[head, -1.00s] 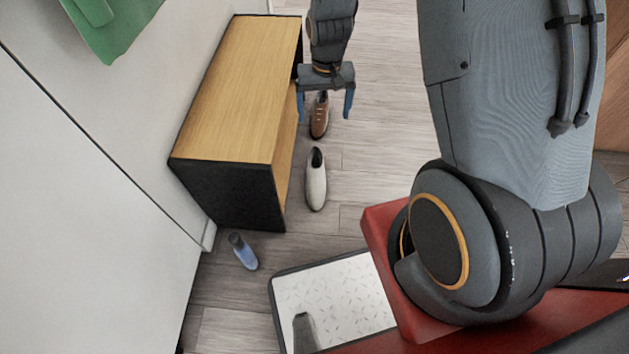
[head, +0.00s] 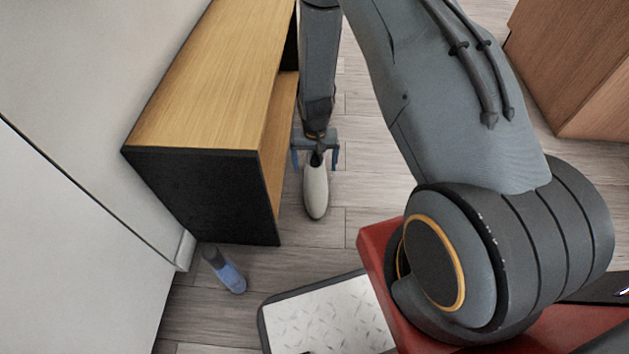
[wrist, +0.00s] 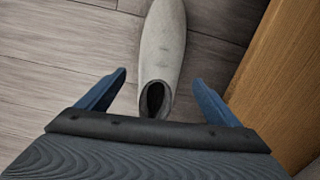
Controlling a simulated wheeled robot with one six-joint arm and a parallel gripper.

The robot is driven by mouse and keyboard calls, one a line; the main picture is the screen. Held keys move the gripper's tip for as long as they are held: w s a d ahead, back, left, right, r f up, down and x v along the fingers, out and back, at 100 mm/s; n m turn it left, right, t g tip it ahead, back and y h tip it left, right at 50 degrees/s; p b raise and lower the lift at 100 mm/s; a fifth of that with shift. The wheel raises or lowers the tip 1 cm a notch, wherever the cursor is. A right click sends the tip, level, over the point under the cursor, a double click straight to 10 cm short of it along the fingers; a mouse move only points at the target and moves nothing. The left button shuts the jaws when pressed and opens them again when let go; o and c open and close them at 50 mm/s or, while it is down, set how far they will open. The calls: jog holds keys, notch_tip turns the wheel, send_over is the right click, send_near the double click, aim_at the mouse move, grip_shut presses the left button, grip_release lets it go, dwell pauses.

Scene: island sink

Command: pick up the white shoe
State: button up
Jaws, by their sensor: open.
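The white shoe (head: 316,190) lies on the floor beside the wooden bench, its toe toward the bottom of the head view. My gripper (head: 315,160) is open at the shoe's heel end, with one blue finger on each side. In the wrist view the shoe (wrist: 163,50) runs up from the middle, its dark opening nearest the gripper (wrist: 162,82). The two fingers stand apart on either side of the heel, not touching it. Whether they are level with the shoe or still above it is hard to tell.
A wooden bench with black sides (head: 205,195) stands close left of the shoe; its edge also shows in the wrist view (wrist: 295,85). Floor right of the shoe is clear.

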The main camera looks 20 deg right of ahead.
aim_at(315, 176)
jog(key=shift+w+d+f+b, duration=0.15)
jog(key=shift+f+b, duration=1)
jog(key=shift+f, duration=0.85)
jog(key=shift+w+a+f+b, duration=0.1)
jog(key=shift+f+b, duration=1.05)
jog(key=shift+f, duration=0.8)
jog(key=shift+c, duration=0.4)
jog(key=shift+r, duration=0.1)
jog(key=c, duration=1.3)
